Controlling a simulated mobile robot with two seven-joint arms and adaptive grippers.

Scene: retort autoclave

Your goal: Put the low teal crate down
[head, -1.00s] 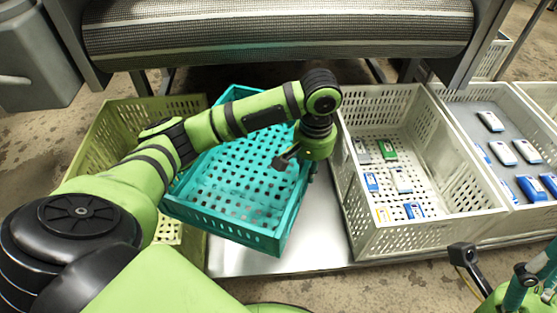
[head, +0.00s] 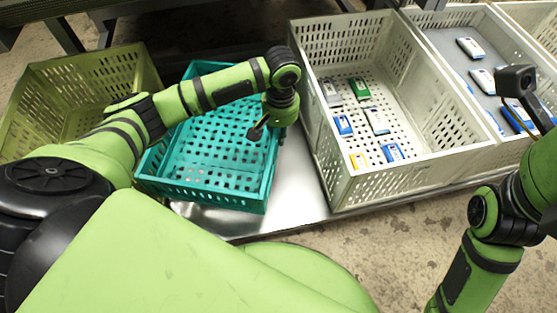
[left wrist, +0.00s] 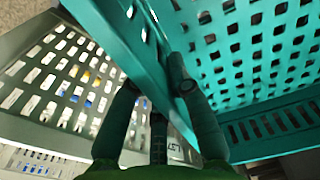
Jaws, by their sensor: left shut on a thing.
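The low teal crate (head: 218,198) is between the olive crate and the pale grey crate, over a shiny metal surface (head: 290,205). It looks empty. I cannot tell whether its base touches the metal. My left gripper (head: 268,125) is at the crate's right wall, with its fingers largely hidden by my wrist in the head view. In the left wrist view, the fingers (left wrist: 156,88) straddle the teal wall (left wrist: 130,45), one on each side, shut on it. My right arm is at the right edge of the head view; its fingers do not show.
The olive crate (head: 85,72) stands close on the left, partly behind my left arm. The pale grey crate (head: 410,180) on the right holds several small packs. A further grey crate (head: 450,50) with blue and white packs stands beyond it. Bare metal shows between the teal and pale crates.

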